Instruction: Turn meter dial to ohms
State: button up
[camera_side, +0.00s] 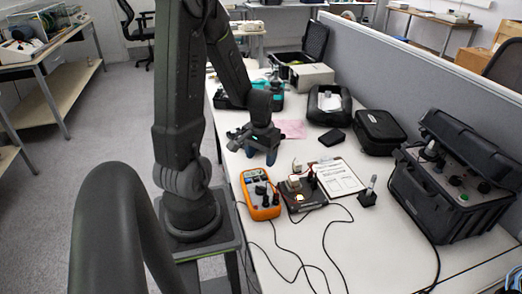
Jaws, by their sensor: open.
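The meter is an orange handheld multimeter (260,195) lying on the white table, with its screen toward the back. Dark shapes, which look like the dial and plugs, show on its face. The dial's setting is too small to read. My gripper (262,158) points down above the table, behind the meter and apart from it. Its fingers look dark and blue-grey, and it is open with nothing visible between them.
Right of the meter are a small dark device (301,193), a clipboard with paper (338,178) and a small black stand (367,198). A large open black case (450,190) stands at right. Black cables cross the front of the table (300,262). A grey partition (420,75) runs behind.

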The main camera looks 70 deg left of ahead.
aim_at(260, 187)
jog(key=shift+r, duration=0.9)
jog(key=shift+s+d+f, duration=0.1)
jog(key=shift+s+d, duration=0.1)
notch_tip(260, 187, down, 14)
jog(key=shift+r, duration=0.1)
jog(key=shift+c, duration=0.3)
jog(key=c, duration=0.8)
jog(key=shift+c, duration=0.2)
